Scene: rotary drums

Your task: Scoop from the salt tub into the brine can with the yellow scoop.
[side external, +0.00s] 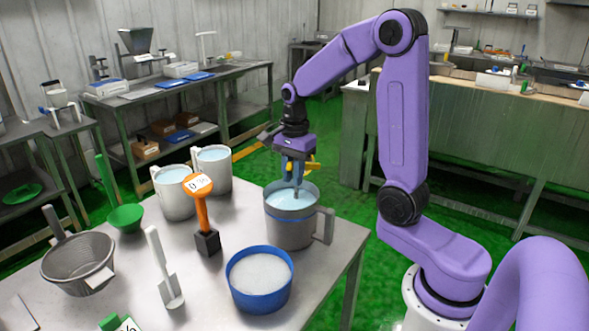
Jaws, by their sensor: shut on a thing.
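The brine can (291,233) is a grey can with a side handle, holding pale blue liquid, near the table's right edge. The salt tub (259,297) is a round blue tub full of white grains, in front and to the left of the can. My gripper (298,178) is directly above the can's mouth, pointing down. It is shut on the yellow scoop (313,166), of which only small yellow parts show beside the fingers. The scoop's bowl and any load in it cannot be made out.
Two white jugs (174,199) of pale blue liquid stand behind left. An orange-handled tool (201,212) stands upright in a black block. A white scoop (161,262), a metal strainer (77,262) and a green ladle (125,218) occupy the left of the table.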

